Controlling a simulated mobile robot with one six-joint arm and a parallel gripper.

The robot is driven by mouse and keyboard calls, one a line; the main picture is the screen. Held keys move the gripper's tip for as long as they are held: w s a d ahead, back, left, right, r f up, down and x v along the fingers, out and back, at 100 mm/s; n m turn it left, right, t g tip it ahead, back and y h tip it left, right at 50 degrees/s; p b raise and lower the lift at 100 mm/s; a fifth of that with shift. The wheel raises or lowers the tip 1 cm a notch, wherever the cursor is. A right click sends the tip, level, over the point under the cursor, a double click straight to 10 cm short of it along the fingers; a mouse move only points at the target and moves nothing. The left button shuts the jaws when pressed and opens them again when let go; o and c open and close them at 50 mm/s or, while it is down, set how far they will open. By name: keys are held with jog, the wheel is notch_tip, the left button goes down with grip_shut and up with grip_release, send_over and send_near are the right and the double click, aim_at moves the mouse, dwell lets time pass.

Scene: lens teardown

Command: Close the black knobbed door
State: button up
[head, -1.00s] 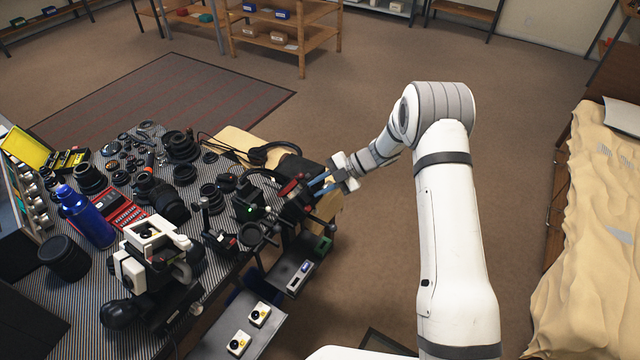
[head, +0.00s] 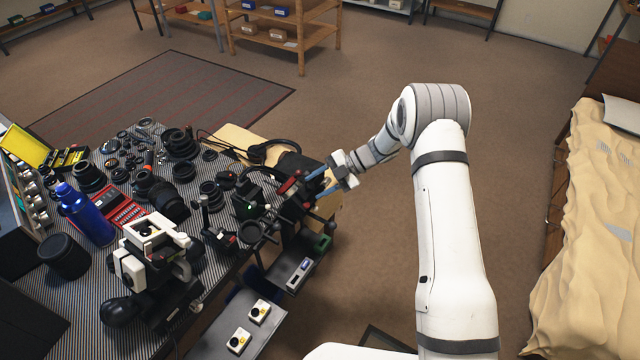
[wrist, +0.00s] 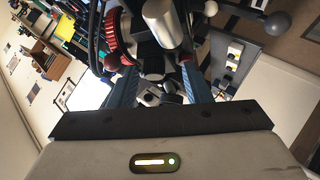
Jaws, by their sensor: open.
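My gripper (head: 312,186) has two blue fingers and is at the right edge of the workbench, among dark equipment. Its fingers stand apart in the wrist view (wrist: 160,82), with dark and metallic parts beyond and between them. I cannot see that they grip anything, and I cannot tell whether they touch these parts. I cannot pick out the black knobbed door for certain. Dark parts crowd the bench corner, and my gripper hides some of them. A grey ball-ended knob (wrist: 276,23) shows at the upper right of the wrist view; I cannot tell what it belongs to.
The striped workbench (head: 85,268) is crowded with lenses, a blue bottle (head: 88,215) and a white device (head: 150,240). Below its right edge, a grey shelf (head: 262,338) holds small boxes. A bed (head: 590,220) stands at right. Carpet (head: 380,75) is open behind my arm.

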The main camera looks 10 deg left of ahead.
jog(key=b+v, duration=0.1)
jog(key=v, duration=0.7)
jog(key=shift+b, duration=0.3)
jog(key=shift+a, duration=0.1)
